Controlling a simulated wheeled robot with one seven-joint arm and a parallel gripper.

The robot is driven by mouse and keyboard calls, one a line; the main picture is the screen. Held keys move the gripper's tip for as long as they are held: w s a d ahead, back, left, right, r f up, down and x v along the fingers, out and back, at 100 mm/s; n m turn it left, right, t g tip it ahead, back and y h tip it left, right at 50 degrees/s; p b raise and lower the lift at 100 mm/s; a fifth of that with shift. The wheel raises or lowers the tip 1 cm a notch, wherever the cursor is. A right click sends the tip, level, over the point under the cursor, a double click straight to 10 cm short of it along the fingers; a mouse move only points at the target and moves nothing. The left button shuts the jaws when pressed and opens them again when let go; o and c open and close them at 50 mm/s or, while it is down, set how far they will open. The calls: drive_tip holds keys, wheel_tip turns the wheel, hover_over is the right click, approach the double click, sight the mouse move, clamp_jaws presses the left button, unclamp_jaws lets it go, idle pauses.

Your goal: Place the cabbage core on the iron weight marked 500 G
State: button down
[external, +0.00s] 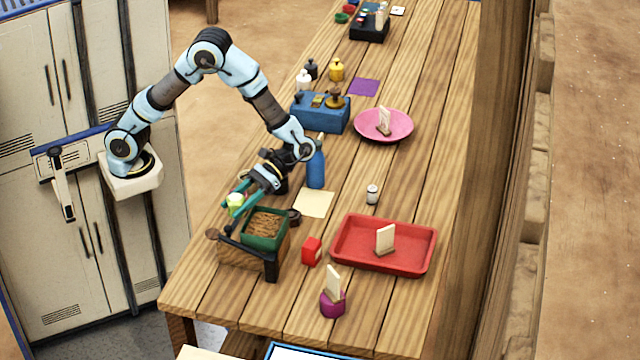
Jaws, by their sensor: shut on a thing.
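A small pale green and white piece, which looks like the cabbage core (235,200), is between the teal fingers of my gripper (234,208). My gripper is shut on it and holds it at the left side of the table, just left of and above a green box of brown bits. No 500 G marking is legible. A dark round piece (293,217) at the right of the green box may be an iron weight. A black knobbed weight (312,68) stands farther back; I cannot tell which is the marked one.
The green box (264,243) sits in a wooden stand with a black bracket (271,266).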

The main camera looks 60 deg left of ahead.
sight(291, 214)
drive_tip(key=w+n+t+h, duration=0.1)
drive_tip(key=w+n+h, duration=0.1)
drive_tip(key=w, duration=0.1)
drive_tip(key=w+n+t+h, duration=0.1)
drive_tip(key=w+n+h, duration=0.1)
drive_tip(key=w, duration=0.1)
drive_tip(key=w+a+n+t+h+p, duration=0.1)
drive_tip(key=w+n+h, duration=0.1)
drive_tip(key=w+h, duration=0.1)
drive_tip(key=shift+w+r+n+t, duration=0.1)
drive_tip(key=shift+w+n+t, duration=0.2)
drive_tip(key=shift+w+n, duration=0.1)
drive_tip(key=w+a+f+n+t+h+p, duration=0.1)
drive_tip(key=w+a+n+t+h, duration=0.3)
drive_tip(key=w, duration=0.4)
drive_tip(key=shift+n+t+y, duration=0.4)
drive_tip(key=f, duration=0.3)
drive_tip(key=f+p, duration=0.1)
drive_tip(key=f, duration=0.2)
drive_tip(key=d+f+p, duration=0.1)
drive_tip(key=f, duration=0.2)
drive_tip(key=shift+f, duration=0.4)
drive_tip(key=shift+f, duration=0.1)
drive_tip(key=shift+c, duration=1.4)
unclamp_jaws()
